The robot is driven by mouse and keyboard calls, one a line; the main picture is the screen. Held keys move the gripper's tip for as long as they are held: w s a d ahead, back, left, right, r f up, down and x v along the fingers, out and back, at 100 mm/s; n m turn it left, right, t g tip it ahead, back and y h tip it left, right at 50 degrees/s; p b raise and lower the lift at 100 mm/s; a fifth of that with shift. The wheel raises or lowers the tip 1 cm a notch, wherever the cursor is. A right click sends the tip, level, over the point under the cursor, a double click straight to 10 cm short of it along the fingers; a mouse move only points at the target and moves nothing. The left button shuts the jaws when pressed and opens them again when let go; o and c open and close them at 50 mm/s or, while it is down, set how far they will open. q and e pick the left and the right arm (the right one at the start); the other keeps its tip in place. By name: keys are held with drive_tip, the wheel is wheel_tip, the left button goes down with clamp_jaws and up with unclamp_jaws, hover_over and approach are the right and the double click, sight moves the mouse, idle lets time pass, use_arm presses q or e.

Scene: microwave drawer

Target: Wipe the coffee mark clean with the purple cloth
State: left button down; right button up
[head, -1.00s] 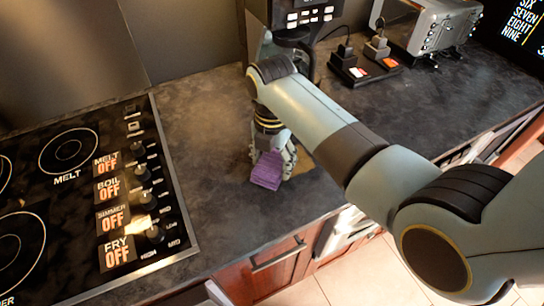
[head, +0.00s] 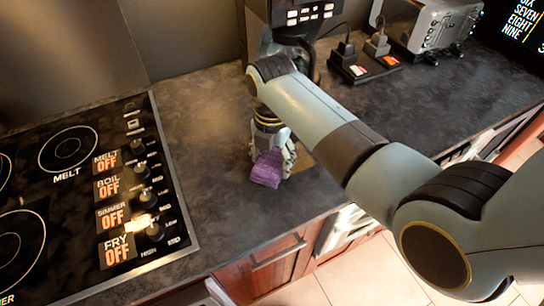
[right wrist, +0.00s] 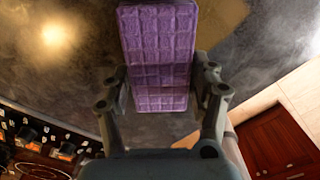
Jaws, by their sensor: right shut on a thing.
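My right gripper (head: 273,160) is low over the dark worktop, between the hob and the coffee machine. It is shut on the purple cloth (head: 266,170), a folded, quilted pad. In the right wrist view the cloth (right wrist: 158,50) stands out between the two fingers of the right gripper (right wrist: 160,95). A flat brown patch (head: 304,163), which looks like the coffee mark, lies on the worktop just right of the gripper and is partly hidden by it. It also shows beside the cloth in the right wrist view (right wrist: 222,18). I cannot tell whether the cloth touches the worktop. My left gripper is out of view.
A black hob (head: 75,200) with knobs lies to the left. A coffee machine (head: 300,18), a power strip (head: 362,66) and a toaster (head: 430,25) stand at the back. The worktop (head: 215,150) is clear left of the gripper; its front edge is close.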

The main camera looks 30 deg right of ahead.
drive_tip(key=shift+f, duration=0.45)
idle(0.3)
drive_tip(key=shift+s+d, duration=0.2)
drive_tip(key=shift+d, duration=2.4)
drive_tip(key=shift+s+d, duration=0.15)
drive_tip(key=shift+d, duration=2.45)
drive_tip(key=shift+w+a, duration=0.2)
drive_tip(key=shift+a, duration=2.5)
drive_tip(key=shift+w+a, duration=0.15)
drive_tip(key=shift+a, duration=2.5)
drive_tip(key=shift+d, duration=0.1)
